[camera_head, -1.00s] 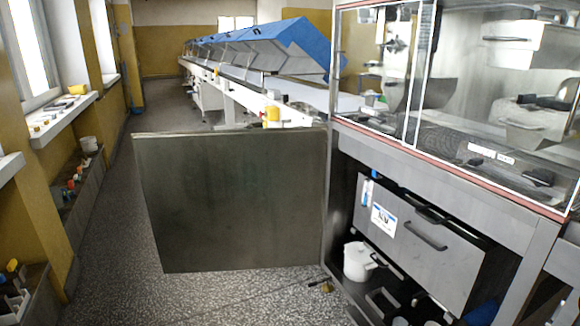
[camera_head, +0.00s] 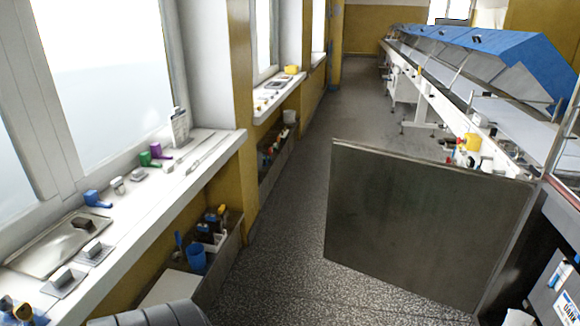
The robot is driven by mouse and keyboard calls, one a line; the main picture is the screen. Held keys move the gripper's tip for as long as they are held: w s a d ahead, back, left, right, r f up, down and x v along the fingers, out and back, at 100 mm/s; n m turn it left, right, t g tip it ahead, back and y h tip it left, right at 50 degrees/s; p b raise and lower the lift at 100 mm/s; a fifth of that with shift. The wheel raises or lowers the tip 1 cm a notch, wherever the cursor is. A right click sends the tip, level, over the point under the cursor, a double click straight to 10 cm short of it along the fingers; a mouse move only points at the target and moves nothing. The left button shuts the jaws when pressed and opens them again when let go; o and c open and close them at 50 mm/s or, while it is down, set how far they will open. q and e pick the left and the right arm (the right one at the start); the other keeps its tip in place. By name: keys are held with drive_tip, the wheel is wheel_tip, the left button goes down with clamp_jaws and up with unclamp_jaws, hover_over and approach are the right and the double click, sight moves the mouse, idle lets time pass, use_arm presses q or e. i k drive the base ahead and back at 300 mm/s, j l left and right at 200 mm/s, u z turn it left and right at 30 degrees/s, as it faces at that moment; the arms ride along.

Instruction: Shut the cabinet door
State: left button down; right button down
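The cabinet door (camera_head: 420,225) is a flat, dark grey metal panel right of centre in the head view. It stands open, swung out over the speckled floor, with its right edge at the cabinet (camera_head: 562,222). Only a strip of the cabinet shows at the right edge of the picture, with a dark opening and part of a labelled metal front. Neither of my grippers is in view.
A white window sill (camera_head: 130,205) with several small items runs along the left. Below it, a trough (camera_head: 222,245) holds a blue cup and other items. A conveyor line with blue covers (camera_head: 520,55) stands behind the door. The speckled aisle floor (camera_head: 350,115) is clear.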

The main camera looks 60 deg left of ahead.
sight(440, 233)
drive_tip(key=i+j+u, duration=0.1)
drive_tip(key=u, duration=0.35)
drive_tip(key=i+u, duration=0.15)
drive_tip(key=u, duration=0.25)
drive_tip(key=i+u, duration=0.15)
drive_tip(key=u, duration=0.3)
drive_tip(key=i+u, duration=0.1)
drive_tip(key=u, duration=0.3)
drive_tip(key=i+u, duration=0.15)
drive_tip(key=u, duration=0.3)
drive_tip(key=i+l+u, duration=0.1)
drive_tip(key=u, duration=0.3)
